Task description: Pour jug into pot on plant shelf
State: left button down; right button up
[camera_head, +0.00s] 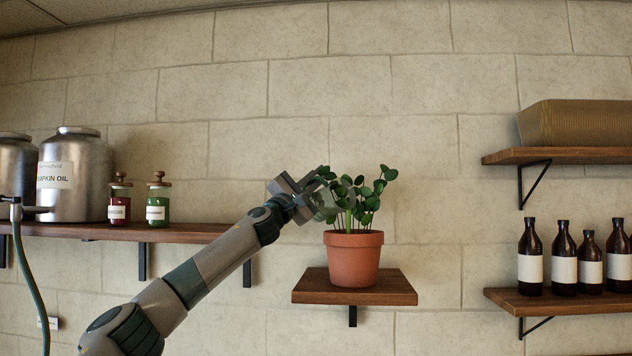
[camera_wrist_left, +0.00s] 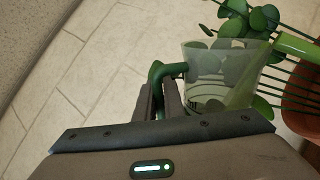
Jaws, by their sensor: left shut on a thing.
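A terracotta pot (camera_head: 353,262) with a leafy green plant (camera_head: 362,198) stands upright on a small wooden shelf (camera_head: 400,291) on the wall. The pot's edge also shows at the right of the left wrist view (camera_wrist_left: 304,102). My left gripper (camera_head: 303,195) is just left of the plant, above the pot's rim level. It is shut on the green handle of a clear jug (camera_wrist_left: 218,88). In the head view the jug is mostly lost against the gripper and leaves. Its tilt and contents are hard to tell. My right gripper is out of view.
A long shelf (camera_head: 190,233) at left holds metal canisters (camera_head: 75,175), a red jar (camera_head: 119,203) and a green jar (camera_head: 158,204). A green hose (camera_head: 30,275) hangs at far left. Right shelves hold brown bottles (camera_head: 563,260) and a ribbed container (camera_head: 580,123).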

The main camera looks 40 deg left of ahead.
pick_arm(q)
jog(key=shift+s+d+r+m+h, duration=0.1)
jog(key=shift+d+r+m+h, duration=0.3)
jog(key=shift+m+h, duration=0.35)
jog(key=shift+s+d+r+m+h+b, duration=0.1)
jog(key=shift+d+r+m+h+b, duration=0.25)
jog(key=shift+m+h, duration=0.45)
jog(key=shift+s+d+r+m+h+b, duration=0.15)
jog(key=shift+d+m+h+b, duration=0.25)
jog(key=shift+m, duration=0.55)
jog(key=shift+s+d+r+m+h+b, duration=0.15)
jog(key=shift+d+r+m+h, duration=0.2)
jog(key=shift+m+h, duration=0.3)
jog(key=shift+w+d+r+m+h+b, duration=0.15)
jog(key=shift+d+m+h, duration=0.3)
jog(key=shift+m, duration=0.3)
jog(key=shift+s+d+r+m+g+h, duration=0.25)
jog(key=shift+d+m+h, duration=0.2)
jog(key=shift+m, duration=0.25)
jog(key=shift+s+d+r+m+g+h, duration=0.1)
jog(key=shift+d+m+g+h, duration=0.25)
jog(key=shift+m+h, duration=0.25)
jog(key=shift+d+r+m+g+h+p, duration=0.1)
jog(key=shift+d+m+g+h+p, duration=0.2)
jog(key=shift+m, duration=0.3)
jog(key=shift+d+r+m+g+h+p, duration=0.1)
jog(key=shift+d+m+g+h, duration=0.15)
jog(key=shift+m+h, duration=0.25)
jog(key=shift+s, duration=0.1)
jog(key=shift+d, duration=0.1)
